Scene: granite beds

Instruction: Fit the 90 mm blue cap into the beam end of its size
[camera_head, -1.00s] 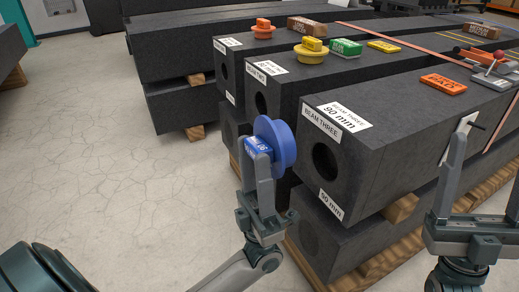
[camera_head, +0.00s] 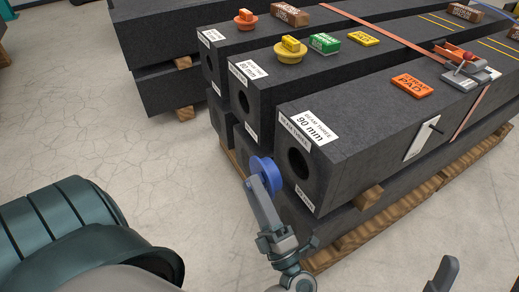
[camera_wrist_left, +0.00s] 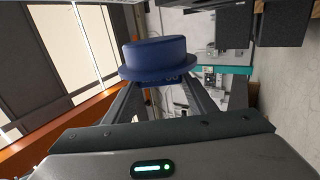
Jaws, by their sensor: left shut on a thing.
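The blue cap (camera_head: 266,172) is a round plug with a wider flange. My left gripper (camera_head: 256,186) is shut on it and holds it in the air, in front of and left of the end face of beam three (camera_head: 345,160). A dark round hole (camera_head: 299,163) shows in that face, and labels there read BEAM THREE and 90 mm. The cap appears apart from the hole. In the left wrist view the cap (camera_wrist_left: 155,55) sits upright between the fingertips (camera_wrist_left: 160,88). My right gripper (camera_head: 477,277) shows only at the bottom right edge, its fingers apart.
Two neighbouring beams to the left carry an orange cap (camera_head: 245,20), a yellow cap (camera_head: 290,50) and several coloured blocks. An orange pad (camera_head: 411,86) and a red-handled clamp (camera_head: 462,57) lie on beam three. Bare floor (camera_head: 110,130) is clear on the left.

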